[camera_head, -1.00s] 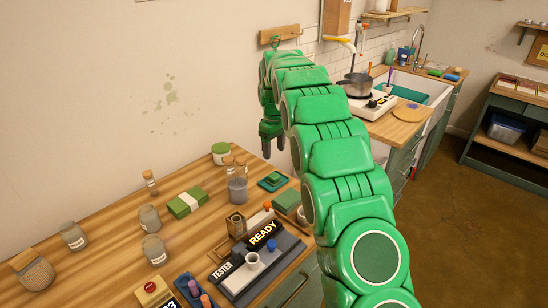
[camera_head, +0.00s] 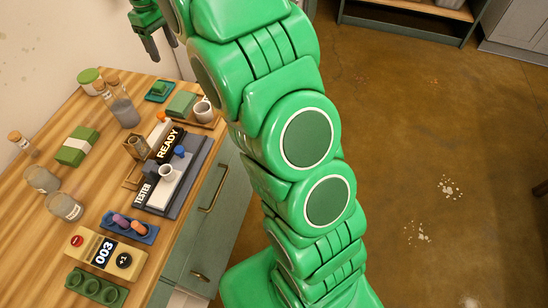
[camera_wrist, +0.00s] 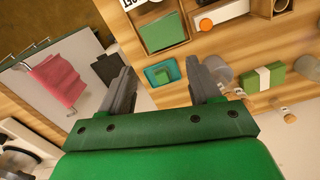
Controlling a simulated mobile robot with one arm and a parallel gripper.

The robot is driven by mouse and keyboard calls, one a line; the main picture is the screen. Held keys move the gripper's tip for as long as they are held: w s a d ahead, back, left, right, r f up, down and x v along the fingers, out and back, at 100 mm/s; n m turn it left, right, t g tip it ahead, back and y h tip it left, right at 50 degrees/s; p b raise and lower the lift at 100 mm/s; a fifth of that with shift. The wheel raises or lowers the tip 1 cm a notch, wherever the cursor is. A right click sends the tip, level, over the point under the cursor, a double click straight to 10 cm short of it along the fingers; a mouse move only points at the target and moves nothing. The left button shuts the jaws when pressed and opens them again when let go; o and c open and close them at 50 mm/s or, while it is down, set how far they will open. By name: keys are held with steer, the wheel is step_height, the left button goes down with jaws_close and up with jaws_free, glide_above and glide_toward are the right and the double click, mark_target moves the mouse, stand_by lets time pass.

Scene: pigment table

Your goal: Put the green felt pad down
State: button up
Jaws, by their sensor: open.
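A small green pad (camera_head: 160,87) lies on a teal square mat (camera_head: 150,98) near the table's far right edge. In the wrist view the pad (camera_wrist: 163,76) and mat (camera_wrist: 176,65) show between my fingers, some way beyond them. A larger green block (camera_head: 182,103) sits in a wooden tray close by; I cannot tell which green piece is the felt one. My gripper (camera_head: 155,56) is open and empty, in the air above the far end of the table. In the wrist view its two grey fingers (camera_wrist: 162,84) are spread wide.
A glass jar (camera_head: 124,112), a banded green bundle (camera_head: 77,146) and several other jars stand left. Bare wood (camera_head: 105,170) lies between them.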

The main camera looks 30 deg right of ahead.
steer(key=s+d+m, duration=0.2)
steer(key=s, duration=1.3)
steer(key=s+d+m+g, duration=0.1)
steer(key=s+d+m, duration=0.1)
steer(key=s, duration=1.4)
steer(key=s+d+m, duration=0.2)
steer(key=s+d, duration=0.1)
steer(key=s, duration=1.2)
steer(key=shift+s+d+m, duration=0.25)
steer(key=shift+d+m, duration=0.05)
steer(key=shift+d, duration=0.05)
steer(key=shift+f, duration=0.1)
